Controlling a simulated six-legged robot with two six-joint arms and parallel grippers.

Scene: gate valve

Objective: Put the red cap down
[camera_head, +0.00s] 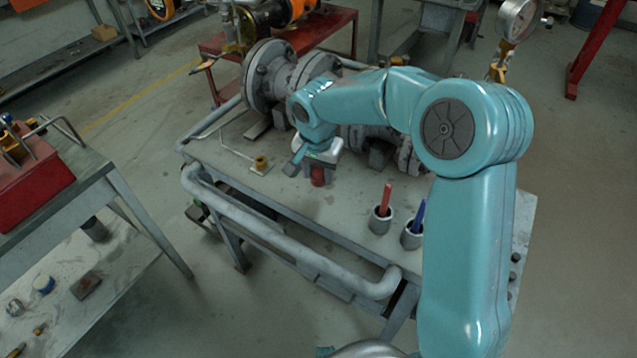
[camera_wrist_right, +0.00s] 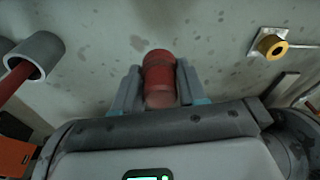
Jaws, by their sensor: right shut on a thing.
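The red cap (camera_head: 318,176) is between the fingers of my right gripper (camera_head: 312,169), low over the grey table (camera_head: 340,222). In the right wrist view the red cap (camera_wrist_right: 159,76) is a short, dark red cylinder with a finger of my right gripper (camera_wrist_right: 158,86) on each side. The gripper is shut on it. I cannot tell whether the cap's bottom touches the table top. My left gripper is not in view.
Two grey cups stand to the right, one with a red rod (camera_head: 385,198), one with a blue rod (camera_head: 419,215). A brass fitting (camera_head: 261,163) sits to the left. Flanged grey pipework (camera_head: 268,75) lies behind. A thick pipe (camera_head: 290,243) runs along the front edge.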

